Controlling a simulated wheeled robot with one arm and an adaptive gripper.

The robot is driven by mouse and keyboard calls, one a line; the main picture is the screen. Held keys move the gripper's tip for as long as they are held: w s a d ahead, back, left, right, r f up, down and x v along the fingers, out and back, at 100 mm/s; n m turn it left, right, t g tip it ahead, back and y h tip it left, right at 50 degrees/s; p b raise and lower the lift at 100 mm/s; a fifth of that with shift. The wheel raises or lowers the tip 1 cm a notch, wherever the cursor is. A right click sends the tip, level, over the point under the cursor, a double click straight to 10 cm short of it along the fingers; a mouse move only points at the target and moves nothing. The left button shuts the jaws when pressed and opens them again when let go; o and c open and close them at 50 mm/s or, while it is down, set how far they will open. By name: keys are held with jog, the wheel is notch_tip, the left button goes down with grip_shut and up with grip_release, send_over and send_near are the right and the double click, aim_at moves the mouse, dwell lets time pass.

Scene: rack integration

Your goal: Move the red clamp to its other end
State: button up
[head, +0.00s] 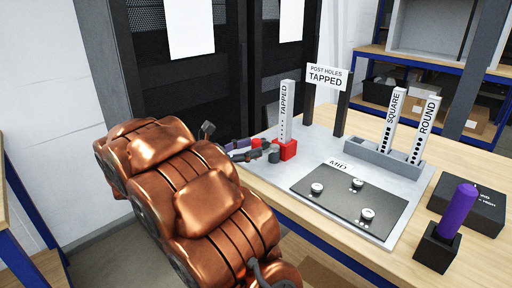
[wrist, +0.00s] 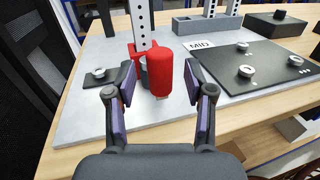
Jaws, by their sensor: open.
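The red clamp (head: 288,149) sits at the foot of the upright white post marked TAPPED (head: 287,110), on a grey plate. In the wrist view the clamp (wrist: 148,52) is a red block around the post's lower part, and its rounded red handle (wrist: 160,72) points toward me. My gripper (head: 257,152) is beside the clamp in the head view. In the wrist view my gripper (wrist: 165,92) is open, its two purple-padded fingers on either side of the handle with gaps visible. The clamp's far side is hidden.
A black panel with several round knobs (head: 350,200) lies at the plate's right, beside the MID label. A grey holder (head: 385,158) bears the SQUARE and ROUND posts. A purple-handled tool (head: 458,210) stands in a black block. Black posts hold the POST HOLES sign (head: 327,76).

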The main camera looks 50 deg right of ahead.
jog(key=shift+x, duration=1.2)
jog(key=shift+c, duration=0.3)
grip_shut()
